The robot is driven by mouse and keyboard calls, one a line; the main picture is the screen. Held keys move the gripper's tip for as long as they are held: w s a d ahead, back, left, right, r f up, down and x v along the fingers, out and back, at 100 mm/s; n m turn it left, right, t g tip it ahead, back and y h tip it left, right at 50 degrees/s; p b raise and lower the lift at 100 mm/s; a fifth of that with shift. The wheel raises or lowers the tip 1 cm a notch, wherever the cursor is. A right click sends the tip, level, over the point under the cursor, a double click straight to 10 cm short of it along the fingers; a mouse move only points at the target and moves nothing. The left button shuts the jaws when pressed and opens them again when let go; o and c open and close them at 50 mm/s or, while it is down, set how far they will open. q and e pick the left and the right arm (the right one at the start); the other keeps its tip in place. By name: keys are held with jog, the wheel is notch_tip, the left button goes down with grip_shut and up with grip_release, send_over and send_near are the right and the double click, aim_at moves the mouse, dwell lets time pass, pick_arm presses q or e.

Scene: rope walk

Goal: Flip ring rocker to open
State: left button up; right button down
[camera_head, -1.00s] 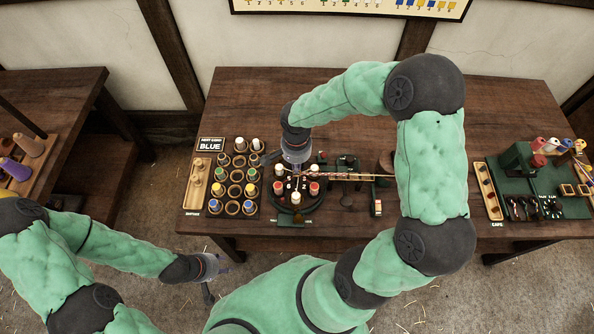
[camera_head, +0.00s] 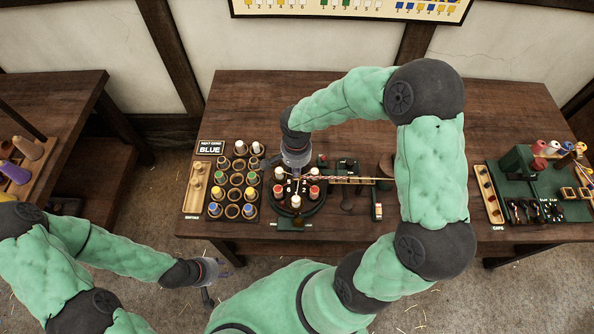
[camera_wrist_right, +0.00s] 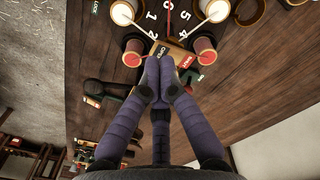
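The rocker (camera_wrist_right: 174,55) is a small tan block with a label reading OPEN and a red label beside it. It shows in the right wrist view at the near rim of the dark numbered disc (camera_wrist_right: 165,22). My right gripper (camera_wrist_right: 158,68) has its fingers together and empty, tips over or against the rocker's near side; contact is unclear. The tips hide part of it, and I cannot tell which way it is tipped. In the head view my right gripper (camera_head: 297,174) points down at the disc. My left gripper (camera_head: 218,274) looks spread, empty and away from the table.
Red and white bobbins (camera_head: 314,191) stand around the disc, close to my right gripper. A twisted rope (camera_head: 335,180) runs right from it. A bobbin rack (camera_head: 232,190) stands left. A green-based caps station (camera_head: 540,190) stands at the right. The table's back (camera_head: 260,95) is clear.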

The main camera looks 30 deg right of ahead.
jog(key=shift+f+b, duration=1.2)
jog(key=shift+f, duration=0.05)
dwell(0.8)
jog(key=shift+r, duration=0.1)
notch_tip(320, 180, up, 8)
jog(key=p, duration=0.5)
dwell(0.5)
dwell(0.4)
